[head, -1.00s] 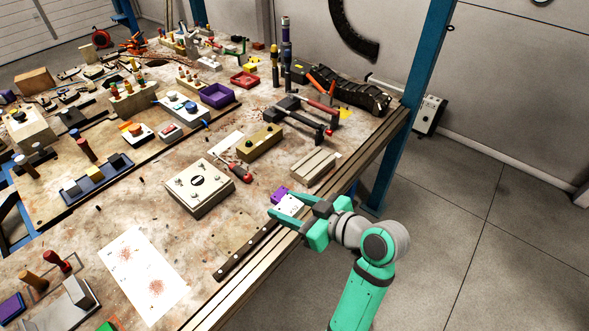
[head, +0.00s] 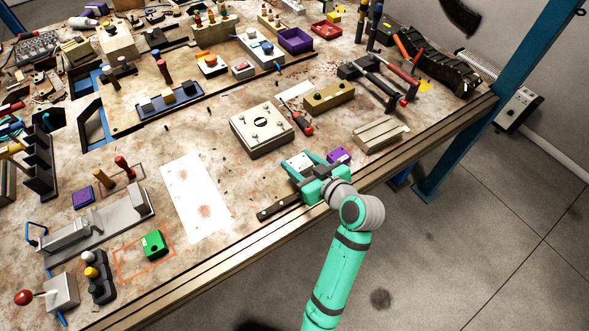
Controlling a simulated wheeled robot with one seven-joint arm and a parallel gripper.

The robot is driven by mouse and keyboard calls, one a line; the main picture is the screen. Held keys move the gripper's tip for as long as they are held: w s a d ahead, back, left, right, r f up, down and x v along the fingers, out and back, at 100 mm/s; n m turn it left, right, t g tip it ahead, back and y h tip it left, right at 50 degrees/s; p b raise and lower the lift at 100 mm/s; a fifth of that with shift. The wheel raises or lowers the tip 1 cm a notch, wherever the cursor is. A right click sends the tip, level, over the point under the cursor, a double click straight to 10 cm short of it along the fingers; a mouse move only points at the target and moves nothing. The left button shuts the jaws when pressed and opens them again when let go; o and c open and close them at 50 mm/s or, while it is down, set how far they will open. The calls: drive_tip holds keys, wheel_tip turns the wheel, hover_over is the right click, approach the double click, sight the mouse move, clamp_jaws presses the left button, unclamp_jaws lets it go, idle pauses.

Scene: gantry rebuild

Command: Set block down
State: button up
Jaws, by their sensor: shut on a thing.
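My gripper (head: 307,165) is over the front part of the workbench, with its jaws shut on a small white-topped block (head: 299,161) with dark marks. The fingers and gripper body hide part of that block, and I cannot tell whether its underside touches the bench. A purple block (head: 339,155) sits on the bench just right of my gripper. A green block (head: 153,243) sits inside an orange outline (head: 125,269) on the bench at the lower left. Another purple block (head: 83,197) lies farther left.
A beige box with knobs (head: 262,132) stands behind my gripper. A dark bar (head: 278,207) lies in front, near the bench edge. A ribbed pale block (head: 380,135) is to the right. A white stained sheet (head: 195,205) lies to the left, with bare bench around it.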

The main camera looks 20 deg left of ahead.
drive_tip(key=shift+w+a+f, duration=0.15)
drive_tip(key=shift+a+f, duration=0.4)
drive_tip(key=shift+f, duration=0.15)
drive_tip(key=shift+a+f, duration=0.2)
drive_tip(key=shift+f, duration=1.55)
drive_tip(key=shift+f, duration=0.15)
drive_tip(key=o, duration=1.1)
